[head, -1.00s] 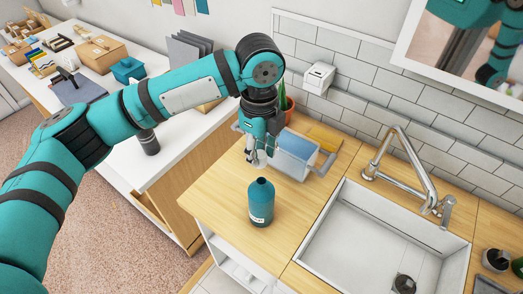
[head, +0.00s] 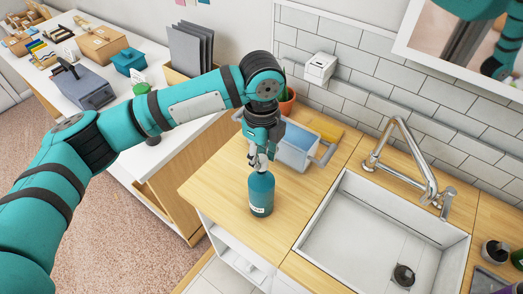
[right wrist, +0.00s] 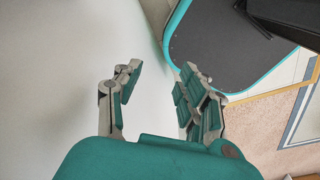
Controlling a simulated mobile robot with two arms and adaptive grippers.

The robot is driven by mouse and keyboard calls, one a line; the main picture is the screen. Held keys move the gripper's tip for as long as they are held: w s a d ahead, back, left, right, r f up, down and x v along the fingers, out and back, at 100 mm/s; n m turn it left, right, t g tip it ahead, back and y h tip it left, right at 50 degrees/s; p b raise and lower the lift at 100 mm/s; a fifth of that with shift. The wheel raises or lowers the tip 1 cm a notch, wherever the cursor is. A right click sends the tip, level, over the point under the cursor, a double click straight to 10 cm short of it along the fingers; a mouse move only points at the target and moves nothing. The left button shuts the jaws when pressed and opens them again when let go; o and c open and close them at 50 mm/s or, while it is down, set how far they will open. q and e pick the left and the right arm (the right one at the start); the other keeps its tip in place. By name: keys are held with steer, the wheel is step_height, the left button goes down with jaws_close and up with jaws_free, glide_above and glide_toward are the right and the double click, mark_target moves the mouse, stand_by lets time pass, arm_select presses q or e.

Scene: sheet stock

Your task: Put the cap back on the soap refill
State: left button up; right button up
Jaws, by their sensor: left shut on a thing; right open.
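The soap refill (head: 261,197) is a teal bottle with a pale label, standing upright on the wooden counter left of the sink. My left gripper (head: 259,163) is directly above the bottle's top, pointing down, and is shut on the cap. The cap is small and mostly hidden by the fingers, and I cannot tell whether it touches the bottle's neck. My right gripper (right wrist: 160,82) is open and empty in the right wrist view, away from the bottle.
A blue-and-grey container with handles (head: 297,150) stands just behind the bottle. The white sink (head: 335,237) and metal faucet (head: 424,180) are to the right. A terracotta plant pot (head: 288,101) is behind my left wrist. The counter in front of the bottle is clear.

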steer(key=shift+a, duration=0.4)
arm_select(q)
steer(key=shift+f, duration=0.35)
arm_select(e)
steer(key=shift+s+d+r, duration=0.1)
steer(key=shift+d+r, duration=0.1)
steer(key=shift+d, duration=0.2)
arm_select(q)
steer(key=shift+f+p, duration=0.4)
steer(key=shift+p, duration=0.05)
arm_select(e)
steer(key=shift+r, duration=0.25)
steer(key=shift+a, duration=0.2)
arm_select(q)
steer(key=shift+p, duration=0.35)
arm_select(e)
steer(key=shift+r, duration=0.35)
arm_select(q)
steer(key=shift+f, duration=0.4)
arm_select(e)
steer(key=shift+d+r, duration=0.2)
steer(key=shift+r, duration=0.05)
arm_select(q)
steer(key=o, duration=1.1)
